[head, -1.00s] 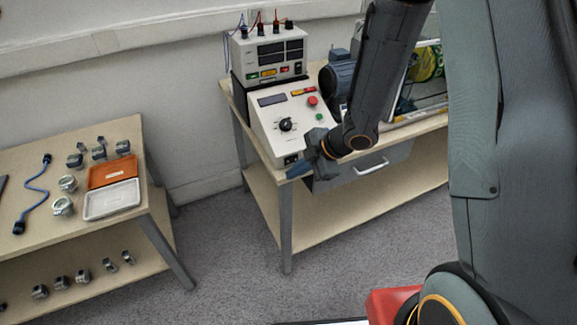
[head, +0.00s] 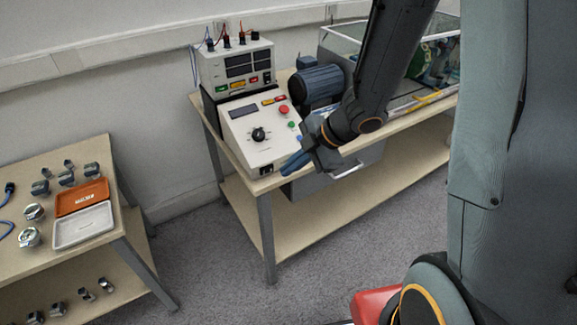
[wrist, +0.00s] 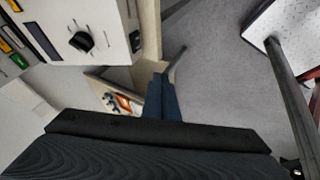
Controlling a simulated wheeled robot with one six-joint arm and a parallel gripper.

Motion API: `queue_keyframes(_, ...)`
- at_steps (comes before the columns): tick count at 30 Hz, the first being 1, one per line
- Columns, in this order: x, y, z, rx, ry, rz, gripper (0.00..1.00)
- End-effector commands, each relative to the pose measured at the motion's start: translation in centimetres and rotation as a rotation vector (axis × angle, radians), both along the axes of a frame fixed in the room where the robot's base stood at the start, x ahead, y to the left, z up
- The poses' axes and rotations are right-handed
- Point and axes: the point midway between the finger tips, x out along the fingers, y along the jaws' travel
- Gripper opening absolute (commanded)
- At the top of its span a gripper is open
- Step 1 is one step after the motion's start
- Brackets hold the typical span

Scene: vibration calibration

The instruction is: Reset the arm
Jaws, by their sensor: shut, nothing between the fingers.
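My gripper (head: 291,166) is at the end of my dark arm, in the middle of the head view. Its blue fingers are together with nothing between them. They point left and slightly down, in front of the lower right corner of the white control box (head: 262,140). In the wrist view, the closed fingers (wrist: 161,98) point away from the camera over the bench edge and the floor. The control box with its black knob (wrist: 82,41) is at the upper left there. I cannot tell whether the fingers touch the box.
A power supply (head: 237,67) with cables stands behind the control box. A blue motor (head: 316,84) and a glass case (head: 345,38) are to the right on the same bench. A left table holds an orange tray (head: 81,197), a white tray (head: 84,226) and metal parts. Grey floor lies between.

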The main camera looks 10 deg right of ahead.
Motion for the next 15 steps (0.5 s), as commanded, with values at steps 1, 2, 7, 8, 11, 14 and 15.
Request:
queue_keyframes(1, 0.0, 0.0, 0.0, 0.000, 0.000, 0.000, 0.00)
queue_keyframes(2, 0.0, 0.0, 0.0, 0.000, 0.000, 0.000, 0.00)
queue_keyframes(7, 0.2, -0.2, 0.1, -0.004, -0.002, -0.019, 0.00)
queue_keyframes(8, 0.4, -0.3, 0.2, -0.008, -0.003, -0.036, 0.00)
queue_keyframes(11, 1.7, -1.5, 0.9, -0.033, -0.009, -0.156, 0.00)
queue_keyframes(14, 3.0, -3.9, 1.9, -0.066, -0.003, -0.367, 0.00)
queue_keyframes(15, 3.4, -5.0, 2.4, -0.078, 0.004, -0.466, 0.00)
